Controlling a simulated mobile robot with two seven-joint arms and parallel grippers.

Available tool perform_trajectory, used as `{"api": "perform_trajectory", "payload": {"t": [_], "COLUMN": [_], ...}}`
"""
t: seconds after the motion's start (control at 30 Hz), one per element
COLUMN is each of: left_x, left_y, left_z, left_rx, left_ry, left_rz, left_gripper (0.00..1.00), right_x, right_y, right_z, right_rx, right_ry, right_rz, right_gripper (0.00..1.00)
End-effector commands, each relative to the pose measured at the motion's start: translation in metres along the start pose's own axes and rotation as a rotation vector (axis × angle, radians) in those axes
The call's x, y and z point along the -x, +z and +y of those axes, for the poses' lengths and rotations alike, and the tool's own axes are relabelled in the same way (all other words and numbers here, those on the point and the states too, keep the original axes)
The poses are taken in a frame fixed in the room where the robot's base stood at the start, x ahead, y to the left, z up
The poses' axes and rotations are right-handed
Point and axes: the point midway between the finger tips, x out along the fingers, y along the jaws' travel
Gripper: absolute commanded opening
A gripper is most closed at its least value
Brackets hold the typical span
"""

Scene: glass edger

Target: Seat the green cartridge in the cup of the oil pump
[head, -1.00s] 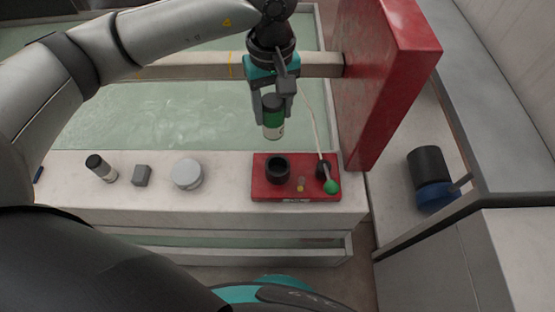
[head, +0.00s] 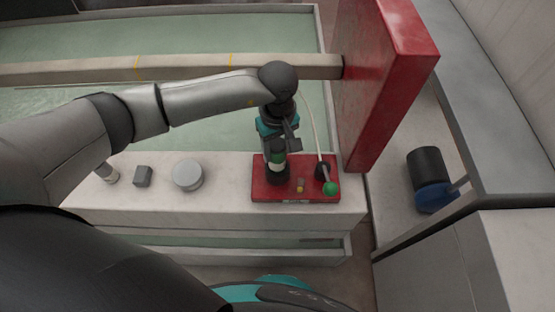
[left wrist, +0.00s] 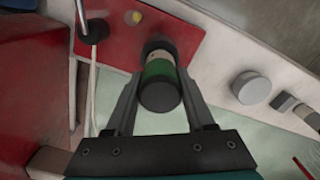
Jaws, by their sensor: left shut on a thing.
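The green cartridge (head: 277,157) has a dark top end, a green body and a pale lower band. My left gripper (head: 276,150) is shut on it and holds it upright over the oil pump (head: 312,193), a red block. The cartridge's lower end meets the mouth of the black cup (head: 278,179); I cannot tell how far inside it is. In the left wrist view, the cartridge (left wrist: 158,71) stands between the fingers of my left gripper (left wrist: 157,92), in line with the cup (left wrist: 156,45). My right gripper is not in view.
A green-knobbed lever (head: 330,188) and a small yellow button (head: 300,189) are on the pump, right of the cup. A red upright panel (head: 385,85) rises behind right.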

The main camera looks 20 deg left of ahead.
Motion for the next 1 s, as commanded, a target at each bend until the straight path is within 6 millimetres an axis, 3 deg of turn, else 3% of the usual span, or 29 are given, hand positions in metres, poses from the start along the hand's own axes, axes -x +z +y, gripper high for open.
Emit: {"api": "perform_trajectory", "payload": {"t": [0.4, 0.83, 0.87, 1.0], "left_x": [-0.048, -0.053, -0.052, -0.052], "left_y": [0.0, 0.0, 0.0, 0.0], "left_z": [0.001, 0.001, 0.0, 0.0], "left_rx": [0.0, -0.001, -0.001, -0.001], "left_ry": [0.001, 0.002, 0.001, 0.001], "left_rz": [0.0, 0.001, 0.0, 0.0], "left_gripper": [0.0, 0.0, 0.57, 0.73], "right_x": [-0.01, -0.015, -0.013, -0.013], "right_y": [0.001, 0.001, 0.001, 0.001], "right_z": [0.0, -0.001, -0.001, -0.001], "right_rx": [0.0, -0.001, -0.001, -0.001], "right_ry": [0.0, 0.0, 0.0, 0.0], "right_rz": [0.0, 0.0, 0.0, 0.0], "right_gripper": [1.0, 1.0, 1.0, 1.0]}}
